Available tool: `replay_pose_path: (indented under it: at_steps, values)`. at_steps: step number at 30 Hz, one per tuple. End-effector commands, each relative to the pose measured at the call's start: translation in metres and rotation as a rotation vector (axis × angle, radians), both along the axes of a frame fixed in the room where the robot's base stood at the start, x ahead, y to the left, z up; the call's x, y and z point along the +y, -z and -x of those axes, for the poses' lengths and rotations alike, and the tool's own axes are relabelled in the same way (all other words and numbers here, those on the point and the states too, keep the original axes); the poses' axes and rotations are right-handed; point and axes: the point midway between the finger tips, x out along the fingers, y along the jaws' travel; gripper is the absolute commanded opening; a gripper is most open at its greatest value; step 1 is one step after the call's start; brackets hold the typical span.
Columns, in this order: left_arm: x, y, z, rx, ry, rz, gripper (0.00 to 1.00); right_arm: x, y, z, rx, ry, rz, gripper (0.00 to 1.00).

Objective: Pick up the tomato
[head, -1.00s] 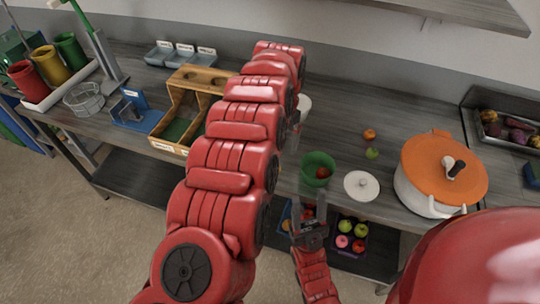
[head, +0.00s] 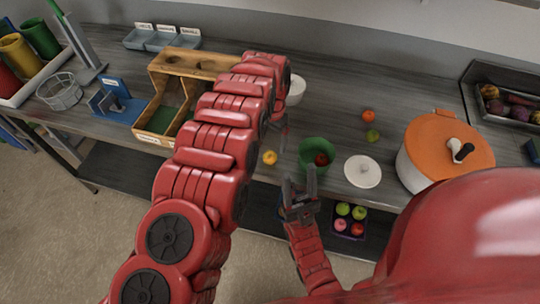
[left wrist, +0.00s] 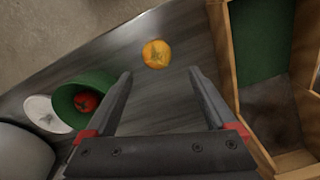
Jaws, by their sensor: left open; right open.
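A red tomato (head: 321,158) lies in a green bowl (head: 306,148) on the counter; both also show in the left wrist view, the tomato (left wrist: 86,102) inside the tilted-looking bowl (left wrist: 66,94). A round yellow-orange fruit or tomato (head: 269,157) sits on the counter left of the bowl. In the left wrist view this yellow one (left wrist: 156,54) appears just beyond and between my open fingertips. My left gripper (left wrist: 159,73) is open and empty; in the head view (head: 279,126) it is partly hidden by its arm. My right gripper (head: 299,187) is open and empty at the counter's front edge.
An orange item (head: 368,116) and a green one (head: 372,135) lie behind a white lid (head: 362,171). A white pot with an orange lid (head: 440,140) stands right. A wooden box (head: 165,118) stands left of my left arm. A fruit tray (head: 349,220) sits below.

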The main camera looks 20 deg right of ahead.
Motion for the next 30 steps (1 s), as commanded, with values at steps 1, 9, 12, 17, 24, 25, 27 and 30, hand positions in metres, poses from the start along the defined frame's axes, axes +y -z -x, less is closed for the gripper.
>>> replay_pose_path:
  at_steps: [1, 9, 12, 17, 24, 25, 27, 30]
  values:
    - [0.0, 0.002, 0.0, 0.001, 0.0, -0.001, 0.9, 0.0, -0.003, 0.0, 0.0, 0.0, 0.0, 0.5]
    - [0.003, 0.016, 0.007, 0.006, 0.002, -0.004, 0.9, 0.0, -0.018, 0.0, 0.0, 0.0, 0.0, 0.5]
    - [0.006, 0.027, 0.01, 0.005, 0.0, -0.004, 0.9, 0.0, -0.03, 0.0, 0.0, 0.0, 0.0, 0.5]
    - [0.008, 0.048, 0.009, 0.0, -0.001, -0.003, 0.9, 0.0, -0.034, 0.0, 0.0, 0.0, 0.0, 0.5]
    - [0.007, 0.058, 0.009, -0.001, 0.001, -0.001, 0.9, 0.0, -0.036, 0.0, 0.0, 0.0, 0.0, 0.5]
    - [0.007, 0.058, 0.009, -0.001, 0.001, -0.001, 0.9, 0.0, -0.036, 0.0, 0.0, 0.0, 0.0, 0.5]
    - [0.007, 0.058, 0.009, -0.001, 0.001, -0.001, 0.9, 0.0, -0.036, 0.0, 0.0, 0.0, 0.0, 0.5]
    - [0.007, 0.058, 0.01, -0.001, 0.001, -0.001, 0.79, 0.0, -0.036, 0.0, 0.0, 0.0, 0.0, 0.5]
